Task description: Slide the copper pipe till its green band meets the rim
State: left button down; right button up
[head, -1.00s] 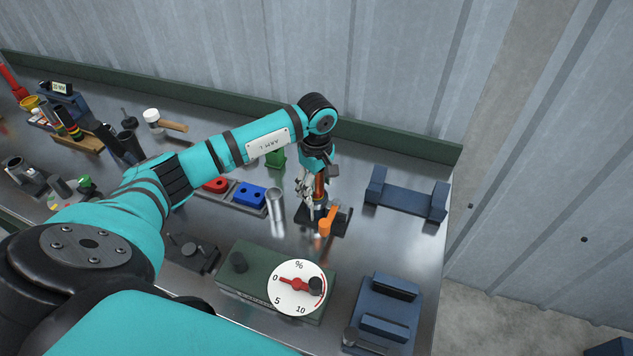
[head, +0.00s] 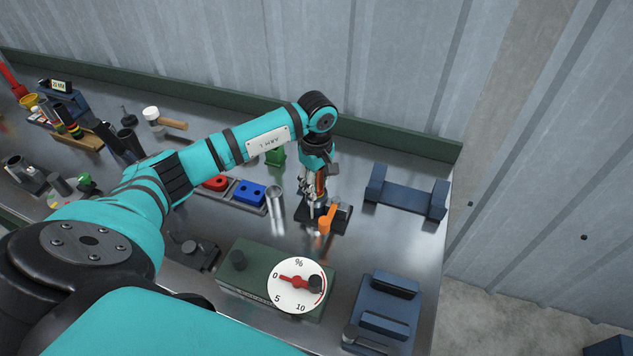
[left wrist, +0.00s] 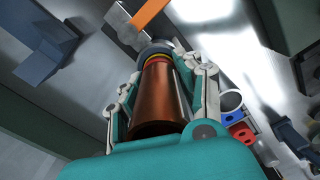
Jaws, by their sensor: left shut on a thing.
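The copper pipe (head: 320,186) stands upright in a clamp stand with a black base (head: 341,222) and an orange lever (head: 327,218). My left gripper (head: 311,193) is shut on the pipe from above. In the left wrist view the copper pipe (left wrist: 160,98) runs between the fingers of my left gripper (left wrist: 160,75). Yellow and red bands (left wrist: 158,60) show at its far end, close to a grey ring (left wrist: 154,47), the rim. I cannot make out the green band; it may be hidden in the ring. My right gripper is not in view.
A bare metal tube (head: 275,205) stands just left of the stand. A green dial box (head: 240,278) is in front, blue cradles (head: 405,200) and (head: 385,325) are to the right. A tray with red and blue blocks (head: 249,195) lies to the left.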

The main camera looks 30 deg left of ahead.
pick_arm(q)
jog(key=shift+w+r, duration=0.1)
jog(key=shift+r, duration=0.15)
jog(key=shift+r+p, duration=0.35)
jog(key=shift+r, duration=0.4)
jog(key=c, duration=0.8)
grip_release()
jog(key=shift+o, duration=0.2)
